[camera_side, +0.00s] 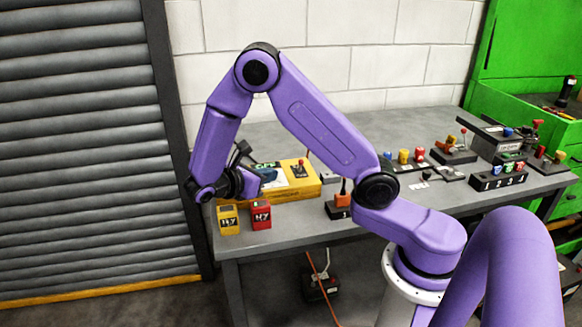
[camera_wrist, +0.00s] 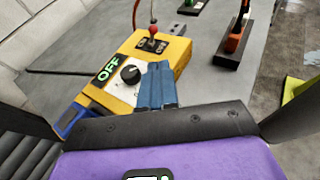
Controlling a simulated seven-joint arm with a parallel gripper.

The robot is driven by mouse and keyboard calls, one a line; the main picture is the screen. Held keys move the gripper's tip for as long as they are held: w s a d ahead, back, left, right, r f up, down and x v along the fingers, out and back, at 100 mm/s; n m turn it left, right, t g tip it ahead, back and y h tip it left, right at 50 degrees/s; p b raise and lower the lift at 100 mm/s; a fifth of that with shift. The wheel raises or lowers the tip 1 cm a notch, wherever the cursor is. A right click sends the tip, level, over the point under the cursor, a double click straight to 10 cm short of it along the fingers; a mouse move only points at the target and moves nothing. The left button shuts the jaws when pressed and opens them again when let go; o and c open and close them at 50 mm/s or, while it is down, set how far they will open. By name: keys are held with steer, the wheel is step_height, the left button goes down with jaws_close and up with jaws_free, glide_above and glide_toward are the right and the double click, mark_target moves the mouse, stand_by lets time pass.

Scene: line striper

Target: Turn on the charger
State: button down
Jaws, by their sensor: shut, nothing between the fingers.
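The charger is a yellow box (camera_side: 308,187) at the left end of the table. In the wrist view, its face (camera_wrist: 118,92) has a display with green letters reading OFF (camera_wrist: 107,69) and a black round knob (camera_wrist: 131,73). A red-topped toggle switch (camera_wrist: 152,31) stands on a black plate at its far end; the switch also shows in the side view (camera_side: 299,168). My gripper (camera_wrist: 157,72) has blue fingers closed together, with nothing between them. The fingertips appear beside the knob, over the charger's edge; I cannot tell whether they touch it. In the side view my gripper (camera_side: 262,178) is over the left part of the charger.
A yellow battery block (camera_side: 228,219) and a red one (camera_side: 261,215) stand at the table's front left edge. An orange-handled switch (camera_side: 342,199) is right of the charger. Several levers and buttons (camera_side: 404,156) fill the table's right side. A shutter (camera_side: 80,140) is at left.

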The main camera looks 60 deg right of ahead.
steer(key=shift+w+d+f+h, duration=0.2)
steer(key=shift+w+d+h, duration=0.2)
steer(key=shift+w+h, duration=0.15)
steer(key=shift+d, duration=0.15)
glide_toward(300, 166)
steer(key=x, duration=0.5)
steer(key=shift+s+d+r, duration=0.1)
steer(key=shift+d+r, duration=0.2)
steer(key=shift+r, duration=0.05)
steer(key=shift+w+d+r, duration=0.65)
steer(key=shift+d, duration=0.05)
stand_by(1.4)
steer(key=shift+w+d+r+n+g+y, duration=0.1)
steer(key=shift+w+d+n+g+y, duration=0.3)
steer(key=shift+n+y, duration=0.4)
steer(key=shift+w+d+r+n+g+y, duration=0.1)
steer(key=shift+w+d+n+g+y, duration=0.3)
steer(key=shift+n+y, duration=0.35)
steer(key=shift+w+d, duration=0.1)
steer(key=shift+r, duration=0.1)
steer(key=shift+r, duration=0.7)
steer(key=shift+w, duration=0.1)
